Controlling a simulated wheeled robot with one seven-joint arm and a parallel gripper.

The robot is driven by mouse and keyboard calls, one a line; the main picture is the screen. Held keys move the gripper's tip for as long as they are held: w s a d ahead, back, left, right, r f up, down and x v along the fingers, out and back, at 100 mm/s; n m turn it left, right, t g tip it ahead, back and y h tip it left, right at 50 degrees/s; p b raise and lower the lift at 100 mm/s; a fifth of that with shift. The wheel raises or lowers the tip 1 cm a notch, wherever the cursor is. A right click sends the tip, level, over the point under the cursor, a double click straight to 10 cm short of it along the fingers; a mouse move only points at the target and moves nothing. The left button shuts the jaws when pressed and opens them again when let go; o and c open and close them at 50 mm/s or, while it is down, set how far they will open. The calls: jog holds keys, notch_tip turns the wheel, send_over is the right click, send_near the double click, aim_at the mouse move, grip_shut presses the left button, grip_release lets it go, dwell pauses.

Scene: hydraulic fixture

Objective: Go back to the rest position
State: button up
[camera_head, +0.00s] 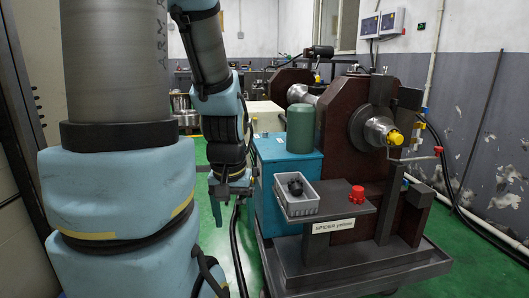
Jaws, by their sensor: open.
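My gripper (226,208) hangs pointing down at the left of the machine, below my blue-padded wrist, and is open. I see nothing between its fingers. It is apart from the machine's blue cabinet (283,178), over the green floor. The fine detail of its fingertips is small and dark.
The fixture (350,120) has a shaft with a yellow tip (395,138). Its grey shelf (335,205) bears a grey bin (298,212) holding a black part (295,186), and a red knob-like part (357,194). A green cylinder (300,128) stands on the cabinet. Hoses run along the right wall.

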notch_tip(320, 180, up, 19)
jog(key=p, duration=1.9)
jog(key=shift+p, duration=0.4)
